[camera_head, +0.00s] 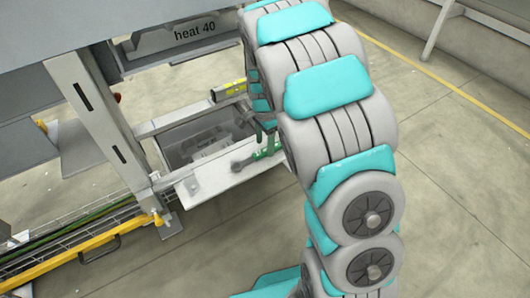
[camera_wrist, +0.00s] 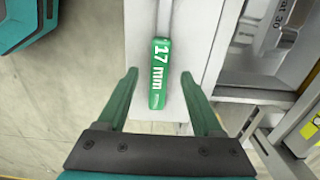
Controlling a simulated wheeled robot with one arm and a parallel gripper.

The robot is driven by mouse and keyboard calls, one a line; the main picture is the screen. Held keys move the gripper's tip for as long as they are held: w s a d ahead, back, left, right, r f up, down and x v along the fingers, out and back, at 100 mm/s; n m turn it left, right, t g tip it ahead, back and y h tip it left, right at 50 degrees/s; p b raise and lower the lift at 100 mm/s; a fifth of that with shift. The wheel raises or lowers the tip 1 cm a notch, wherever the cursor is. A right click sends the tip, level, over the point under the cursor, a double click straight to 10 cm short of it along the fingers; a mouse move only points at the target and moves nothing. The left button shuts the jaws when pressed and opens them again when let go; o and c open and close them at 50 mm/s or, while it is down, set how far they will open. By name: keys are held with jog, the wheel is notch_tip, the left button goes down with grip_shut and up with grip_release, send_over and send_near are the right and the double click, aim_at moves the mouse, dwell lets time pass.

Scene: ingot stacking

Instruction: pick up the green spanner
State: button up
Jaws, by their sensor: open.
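The green spanner (camera_wrist: 159,75) lies on a white shelf (camera_wrist: 190,50); in the wrist view its green handle reads "17 mm" and its grey shaft runs up out of the top edge. In the head view the spanner (camera_head: 262,153) shows on the shelf (camera_head: 208,179), with its grey head to the left and part of its green handle near my arm. My gripper (camera_wrist: 159,75) is open, with its two green fingers on either side of the handle end, apart from it in the picture. Its height above the shelf is hard to tell. My gripper is mostly hidden behind my arm in the head view.
A grey bin (camera_head: 196,140) with pale parts stands behind the shelf. A yellow level (camera_head: 229,90) lies on a rail above it. A grey post (camera_head: 105,125) and a yellow bar (camera_head: 85,250) are at left. Open floor (camera_head: 455,190) lies at right.

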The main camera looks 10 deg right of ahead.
jog(key=shift+f, duration=0.95)
jog(key=shift+f, duration=0.25)
grip_shut()
dwell(0.3)
